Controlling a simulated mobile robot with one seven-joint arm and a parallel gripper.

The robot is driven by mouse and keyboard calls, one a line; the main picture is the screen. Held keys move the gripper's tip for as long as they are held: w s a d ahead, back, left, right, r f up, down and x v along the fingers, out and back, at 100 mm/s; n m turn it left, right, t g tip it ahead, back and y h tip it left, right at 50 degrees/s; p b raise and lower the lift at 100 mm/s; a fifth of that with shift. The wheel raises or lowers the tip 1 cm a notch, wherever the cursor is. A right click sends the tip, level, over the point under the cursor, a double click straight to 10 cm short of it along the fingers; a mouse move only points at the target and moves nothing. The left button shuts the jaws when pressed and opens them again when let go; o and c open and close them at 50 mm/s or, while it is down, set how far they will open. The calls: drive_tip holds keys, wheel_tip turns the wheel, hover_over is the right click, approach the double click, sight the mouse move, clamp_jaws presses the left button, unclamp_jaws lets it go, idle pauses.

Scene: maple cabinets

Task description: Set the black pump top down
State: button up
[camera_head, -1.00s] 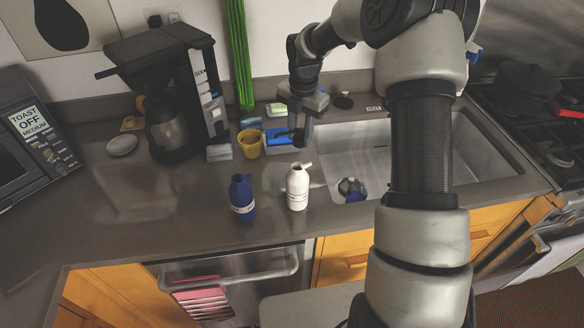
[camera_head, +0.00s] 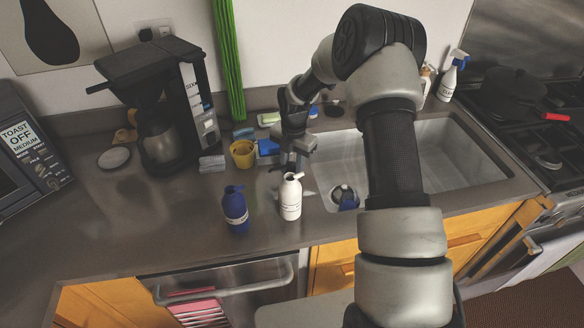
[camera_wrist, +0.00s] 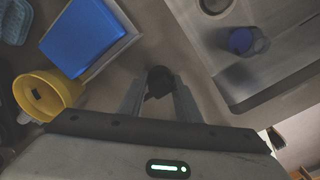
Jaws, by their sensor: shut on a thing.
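My gripper (camera_head: 288,163) points down over the counter, just behind the white bottle (camera_head: 290,198). In the wrist view my gripper (camera_wrist: 158,88) is shut on the small black pump top (camera_wrist: 158,80), which sits between the fingertips. The pump top is close to the counter surface; I cannot tell whether it touches. In the head view the pump top is too small and dark to make out clearly. A dark blue bottle (camera_head: 235,208) stands left of the white bottle, upright.
A yellow cup (camera_head: 242,154) and a blue item (camera_head: 268,147) are left of my gripper. The sink (camera_head: 440,155), with a blue-topped bottle (camera_head: 344,197) in it, is to the right. A coffee maker (camera_head: 160,100) stands at the back left. The counter left of the bottles is clear.

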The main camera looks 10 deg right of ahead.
drive_tip(key=shift+f, duration=0.25)
drive_tip(key=o, duration=1.1)
drive_tip(key=shift+r, duration=0.1)
drive_tip(key=shift+r, duration=0.1)
